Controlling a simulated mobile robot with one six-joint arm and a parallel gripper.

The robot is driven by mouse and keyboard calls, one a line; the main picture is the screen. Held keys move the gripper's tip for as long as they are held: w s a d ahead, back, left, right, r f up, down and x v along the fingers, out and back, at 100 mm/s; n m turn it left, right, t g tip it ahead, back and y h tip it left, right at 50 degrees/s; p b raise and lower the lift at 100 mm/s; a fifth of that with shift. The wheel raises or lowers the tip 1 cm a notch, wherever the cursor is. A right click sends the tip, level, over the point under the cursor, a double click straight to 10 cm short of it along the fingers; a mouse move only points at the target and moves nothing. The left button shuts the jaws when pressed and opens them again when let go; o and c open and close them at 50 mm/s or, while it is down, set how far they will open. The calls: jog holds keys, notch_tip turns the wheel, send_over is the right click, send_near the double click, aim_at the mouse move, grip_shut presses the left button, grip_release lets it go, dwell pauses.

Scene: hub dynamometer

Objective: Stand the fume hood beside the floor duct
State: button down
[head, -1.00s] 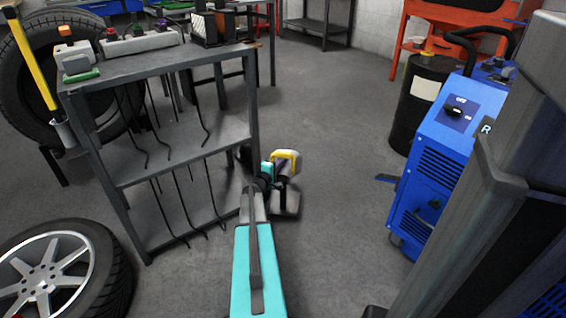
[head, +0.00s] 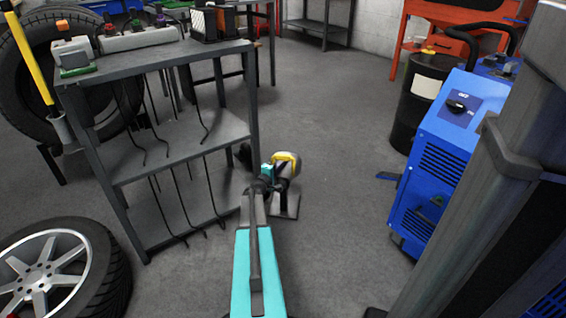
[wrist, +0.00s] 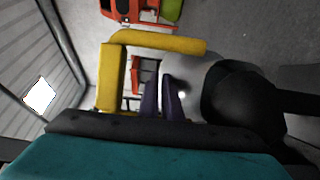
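A yellow-topped piece (head: 287,160) with a dark body and a flat grey plate (head: 286,206) under it is at the end of my arm in the head view. It looks like the fume hood, but I cannot be sure. In the wrist view a yellow angled bar (wrist: 160,40) runs around my gripper's dark fingers (wrist: 160,82), which are close together. A black rounded shape (wrist: 238,98) is right of them. My gripper (head: 270,172) is small and partly hidden in the head view, so its grip is unclear. I cannot pick out the floor duct with certainty.
A grey shelf rack (head: 180,140) with hanging dark rods stands close left of my arm. A tyred wheel (head: 55,270) lies at the lower left. A blue machine (head: 440,150) and a black drum (head: 425,95) stand right. The floor (head: 340,130) between is clear.

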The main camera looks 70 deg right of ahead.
jog(key=shift+r, duration=0.1)
dwell(0.3)
jog(key=c, duration=2.4)
grip_release()
jog(key=shift+f, duration=0.2)
jog(key=o, duration=0.4)
jog(key=shift+r, duration=0.2)
jog(key=a+p, duration=0.1)
jog(key=a, duration=0.3)
jog(key=w+a+p, duration=0.1)
jog(key=a, duration=0.3)
jog(key=a+p, duration=0.1)
jog(key=a, duration=0.3)
jog(key=shift+w, duration=0.35)
